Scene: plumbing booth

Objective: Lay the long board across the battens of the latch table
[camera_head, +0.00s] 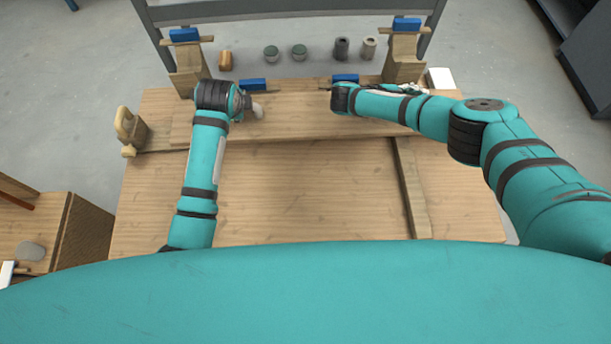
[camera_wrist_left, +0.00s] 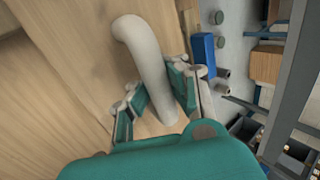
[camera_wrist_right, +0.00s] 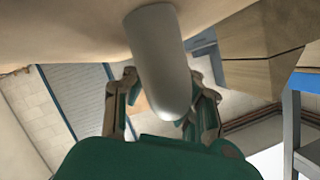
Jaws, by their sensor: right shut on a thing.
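The long board (camera_head: 300,118) lies lengthwise over the back part of the wooden latch table (camera_head: 300,200). A batten (camera_head: 412,190) runs forward from under its right part. I cannot tell whether the board rests on it. My left gripper (camera_head: 247,104) is over the board's left part. In the left wrist view, its open fingers (camera_wrist_left: 158,88) stand either side of a pale curved handle (camera_wrist_left: 130,35) on the wood. My right gripper (camera_head: 408,90) is at the board's right part, partly behind my forearm. In the right wrist view, its fingers (camera_wrist_right: 163,92) are shut on a pale rounded handle (camera_wrist_right: 155,45).
Wooden posts with blue tops (camera_head: 187,62) (camera_head: 403,55) stand at the back corners. Small cylinders (camera_head: 298,52) stand behind the table. A wooden clamp-like piece (camera_head: 130,130) is at the left edge. The table's front middle is clear.

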